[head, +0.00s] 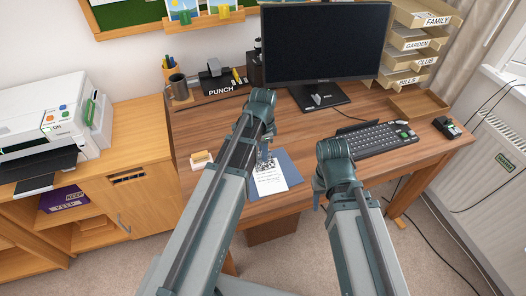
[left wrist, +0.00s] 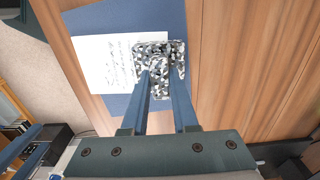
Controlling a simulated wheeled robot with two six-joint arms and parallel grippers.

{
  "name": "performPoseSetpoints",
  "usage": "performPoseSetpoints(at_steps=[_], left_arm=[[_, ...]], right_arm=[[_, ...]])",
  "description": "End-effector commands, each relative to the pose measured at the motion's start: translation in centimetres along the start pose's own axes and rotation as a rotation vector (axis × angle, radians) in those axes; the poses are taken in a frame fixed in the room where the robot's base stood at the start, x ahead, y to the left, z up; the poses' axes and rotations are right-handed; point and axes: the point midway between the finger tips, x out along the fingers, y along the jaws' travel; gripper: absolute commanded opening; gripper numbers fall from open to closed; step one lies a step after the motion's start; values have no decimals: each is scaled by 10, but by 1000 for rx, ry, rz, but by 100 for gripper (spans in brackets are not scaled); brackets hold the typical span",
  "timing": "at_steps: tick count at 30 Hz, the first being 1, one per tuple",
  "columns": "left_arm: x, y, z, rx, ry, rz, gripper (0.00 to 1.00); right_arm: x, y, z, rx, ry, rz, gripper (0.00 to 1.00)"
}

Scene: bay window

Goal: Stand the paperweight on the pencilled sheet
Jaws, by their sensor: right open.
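The paperweight, a black, white and grey speckled block with a knob, is at my left gripper (left wrist: 161,75) in the left wrist view; its base (left wrist: 178,48) shows beyond the fingers. Both fingers close on the knob. The paperweight overlaps the right part of the white pencilled sheet (left wrist: 105,62); I cannot tell whether it touches it. In the head view the speckled paperweight (head: 266,164) is below my left gripper (head: 265,153), at the far end of the sheet (head: 270,182). My right gripper (head: 318,204) is open and empty by the desk's front edge, partly hidden by its arm.
The sheet lies on a blue mat (head: 289,167). A small wooden-backed block (head: 201,159) lies left of it. A keyboard (head: 375,139), monitor (head: 325,45), hole punch (head: 215,79) and pen pot (head: 178,85) stand around. Bare desk lies between mat and monitor.

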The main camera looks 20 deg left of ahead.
Motion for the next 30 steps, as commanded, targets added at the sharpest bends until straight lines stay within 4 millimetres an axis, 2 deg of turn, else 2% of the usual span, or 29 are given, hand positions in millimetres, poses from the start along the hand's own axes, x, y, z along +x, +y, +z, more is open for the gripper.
performPoseSetpoints(at_steps=[1, 6, 17, 30], left_arm=[[0, 0, 0, 0, 0, 0, 34], [0, 0, 0, 0, 0, 0, 62], [-2, 0, 0, 0, 0, 0, 62], [-26, 0, 0, 0, 0, 0, 62]], right_arm=[[0, 0, 0, 0, 0, 0, 50], [0, 0, 0, 0, 0, 0, 50], [-2, 0, 0, 0, 0, 0, 50], [-26, 2, 2, 0, 0, 0, 50]])
